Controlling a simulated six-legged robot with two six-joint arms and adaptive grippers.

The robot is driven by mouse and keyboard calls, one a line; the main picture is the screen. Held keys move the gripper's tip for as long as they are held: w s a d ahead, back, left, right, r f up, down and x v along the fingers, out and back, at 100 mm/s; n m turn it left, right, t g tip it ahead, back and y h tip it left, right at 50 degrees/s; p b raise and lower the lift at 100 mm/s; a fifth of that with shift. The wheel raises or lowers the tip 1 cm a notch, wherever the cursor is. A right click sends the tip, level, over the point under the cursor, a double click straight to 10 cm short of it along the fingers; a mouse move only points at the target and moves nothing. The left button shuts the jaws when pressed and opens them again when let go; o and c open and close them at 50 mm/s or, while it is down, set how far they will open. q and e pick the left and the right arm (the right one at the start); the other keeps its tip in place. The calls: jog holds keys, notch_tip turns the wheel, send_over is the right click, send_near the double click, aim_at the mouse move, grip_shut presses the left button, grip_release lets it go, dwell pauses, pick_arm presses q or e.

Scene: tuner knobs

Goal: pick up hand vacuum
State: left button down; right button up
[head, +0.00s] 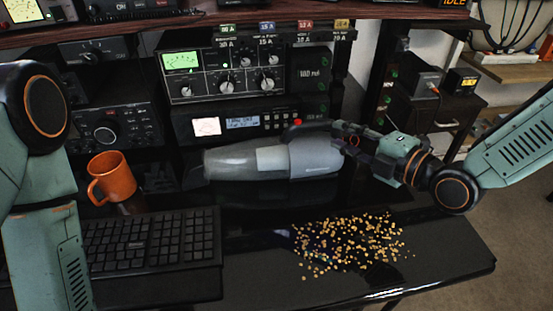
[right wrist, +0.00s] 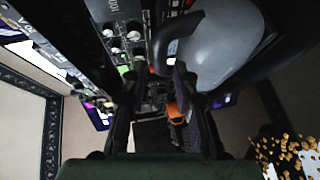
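The hand vacuum (head: 270,158), grey with a clear nose and a dark handle, lies on the black desk with its nose to the left. My right gripper (head: 348,139) is at its right, handle end. In the right wrist view the vacuum's rounded grey body (right wrist: 228,45) fills the upper right. There the fingers of my right gripper (right wrist: 158,78) stand apart, with the dark handle close to the fingertips; I cannot tell whether they touch it. My left arm shows at the left edge of the head view, but its gripper is out of frame.
Yellow crumbs (head: 350,243) are scattered on the desk (head: 440,262) in front of the vacuum. An orange mug (head: 112,181) and a black keyboard (head: 150,240) are at the left. Radio units (head: 245,80) stand close behind the vacuum, under a shelf.

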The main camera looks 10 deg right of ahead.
aim_at(321, 128)
jog(key=shift+w+a+b, duration=0.35)
jog(key=shift+a+b, duration=0.05)
jog(key=shift+a, duration=0.15)
jog(key=b+x, duration=0.1)
jog(key=x, duration=0.2)
jog(key=shift+w+f, duration=0.2)
jog(key=shift+f, duration=0.05)
jog(key=shift+w+a, duration=0.3)
jog(key=shift+w, duration=0.05)
jog(key=shift+r, duration=0.1)
jog(key=shift+w, duration=0.15)
jog(key=shift+c, duration=0.2)
grip_shut()
